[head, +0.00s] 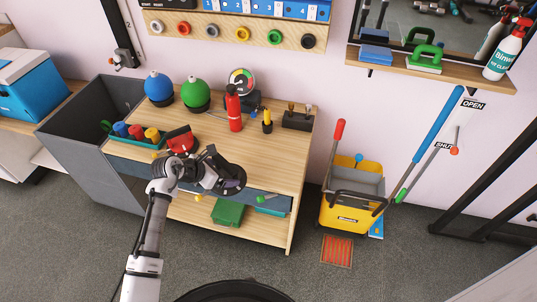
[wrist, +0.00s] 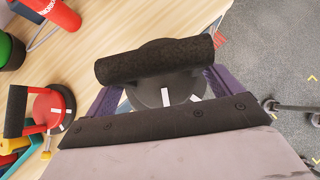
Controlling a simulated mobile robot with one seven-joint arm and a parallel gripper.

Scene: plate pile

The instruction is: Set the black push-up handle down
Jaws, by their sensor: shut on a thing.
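The black push-up handle (wrist: 155,60) has a thick foam grip bar and a round dark base with white marks. My gripper (wrist: 160,92) is shut on it, with a purple finger on each side. In the head view my gripper (head: 213,172) and the black handle (head: 234,182) are at the front of the wooden table (head: 275,165). I cannot tell whether the base touches the tabletop. A red push-up handle (head: 180,141) with a black grip stands on the table to the left; it also shows in the wrist view (wrist: 48,108).
A teal tray of coloured dumbbells (head: 134,133) is at the table's left. Blue (head: 159,88) and green kettlebells (head: 196,93), a red bottle (head: 233,110) and a dial (head: 241,81) stand at the back. The right-middle tabletop is clear. A yellow mop bucket (head: 345,213) stands right.

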